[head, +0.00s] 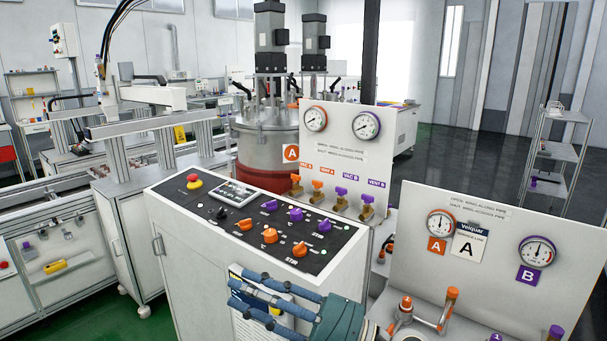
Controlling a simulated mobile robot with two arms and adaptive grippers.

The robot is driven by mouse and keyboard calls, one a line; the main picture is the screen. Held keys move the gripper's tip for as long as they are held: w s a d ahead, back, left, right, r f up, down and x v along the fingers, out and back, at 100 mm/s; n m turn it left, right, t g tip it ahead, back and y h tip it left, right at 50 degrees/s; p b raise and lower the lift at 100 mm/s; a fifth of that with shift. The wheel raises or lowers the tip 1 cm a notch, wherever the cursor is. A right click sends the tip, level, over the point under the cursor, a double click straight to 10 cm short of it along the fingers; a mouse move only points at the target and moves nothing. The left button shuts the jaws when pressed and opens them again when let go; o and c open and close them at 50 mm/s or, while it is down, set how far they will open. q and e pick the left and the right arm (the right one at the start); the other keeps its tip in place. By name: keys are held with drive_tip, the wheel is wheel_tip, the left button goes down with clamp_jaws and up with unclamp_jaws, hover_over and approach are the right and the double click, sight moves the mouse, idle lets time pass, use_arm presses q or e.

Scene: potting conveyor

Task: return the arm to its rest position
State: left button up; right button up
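My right gripper (236,289) is at the bottom centre of the head view, in front of the white control cabinet (185,250). Its blue ribbed fingers point left, stretched out and spaced apart, so it is open. I see no object between the fingers. Its teal body is cut by the bottom edge. My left gripper is not in view.
A control panel (262,228) with knobs and a red stop button (194,181) tops the cabinet. Right of my gripper stands a gauge board (480,275) with valves below it. A conveyor frame (65,265) is at the left, a steel tank (268,140) behind.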

drive_tip(key=w+d+m+t+h, duration=0.3)
drive_tip(key=d+m+t+h, duration=0.2)
drive_tip(key=d+m+t, duration=0.25)
drive_tip(key=w+d+m+t+h, duration=0.3)
drive_tip(key=d+m+t+h, duration=0.3)
drive_tip(key=d+m, duration=0.25)
drive_tip(key=s+d+f+m+g+h, duration=0.3)
drive_tip(key=d+f+m+h, duration=0.25)
drive_tip(key=f, duration=0.45)
drive_tip(key=s+d+f+m+g+h, duration=0.35)
drive_tip(key=d+f, duration=0.35)
drive_tip(key=f, duration=0.3)
drive_tip(key=s+f+g, duration=0.3)
drive_tip(key=s+f, duration=0.2)
drive_tip(key=s, duration=0.3)
drive_tip(key=s+d+f+g, duration=0.1)
drive_tip(key=s+f+g, duration=0.3)
drive_tip(key=s+f, duration=0.3)
drive_tip(key=s+f+g, duration=0.3)
drive_tip(key=s+f, duration=0.1)
drive_tip(key=s, duration=0.6)
wheel_tip(320, 180, down, 25)
drive_tip(key=g, duration=0.1)
drive_tip(key=s+d+f+g, duration=0.1)
drive_tip(key=s+d+f, duration=0.2)
drive_tip(key=s+f, duration=1.4)
drive_tip(key=shift+s+f, duration=0.15)
drive_tip(key=shift+s, duration=0.45)
